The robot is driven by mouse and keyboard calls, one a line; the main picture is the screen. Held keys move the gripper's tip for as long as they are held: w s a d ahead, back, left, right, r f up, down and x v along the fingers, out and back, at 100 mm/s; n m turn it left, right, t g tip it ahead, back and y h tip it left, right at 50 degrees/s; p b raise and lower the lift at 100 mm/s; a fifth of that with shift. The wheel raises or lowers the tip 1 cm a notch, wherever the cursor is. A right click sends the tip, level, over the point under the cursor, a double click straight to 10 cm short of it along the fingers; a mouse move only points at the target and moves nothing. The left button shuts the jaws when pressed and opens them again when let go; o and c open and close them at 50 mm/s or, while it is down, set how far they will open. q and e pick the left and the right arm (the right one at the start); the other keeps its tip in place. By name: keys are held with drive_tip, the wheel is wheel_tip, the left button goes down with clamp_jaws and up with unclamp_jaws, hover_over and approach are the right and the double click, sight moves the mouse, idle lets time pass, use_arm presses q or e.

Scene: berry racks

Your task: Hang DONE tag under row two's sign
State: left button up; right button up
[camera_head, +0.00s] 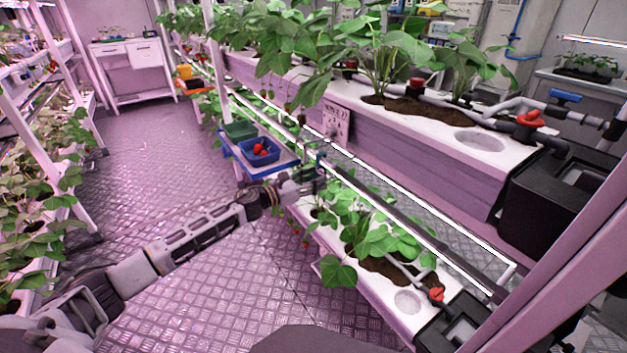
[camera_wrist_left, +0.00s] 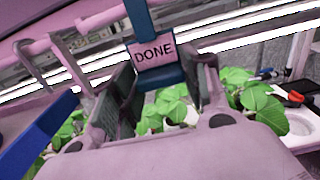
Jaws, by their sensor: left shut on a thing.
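The DONE tag (camera_wrist_left: 154,53) is a pink card with black lettering in a blue holder, seen in the left wrist view. Its blue strap runs up out of the picture. My left gripper (camera_wrist_left: 165,85) is shut on the tag's blue lower part, one finger on each side. In the head view my left gripper (camera_head: 312,184) is beside the grow rack's lower rail, below the row sign. The row two sign (camera_head: 336,122) is a pale plate on the upper planter's side, its lettering small. My right gripper is not in view.
A blue tray (camera_head: 258,152) with red berries and a green basket (camera_head: 240,131) stand on a side shelf left of the gripper. Strawberry plants (camera_head: 375,225) grow below it in the lower planter (camera_head: 345,285). The aisle floor (camera_head: 165,135) is clear at left.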

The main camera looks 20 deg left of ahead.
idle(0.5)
use_arm(q)
drive_tip(key=o, duration=1)
drive_tip(key=shift+o, duration=0.2)
drive_tip(key=shift+f, duration=0.1)
drive_tip(key=v, duration=1.2)
idle(0.3)
idle(0.7)
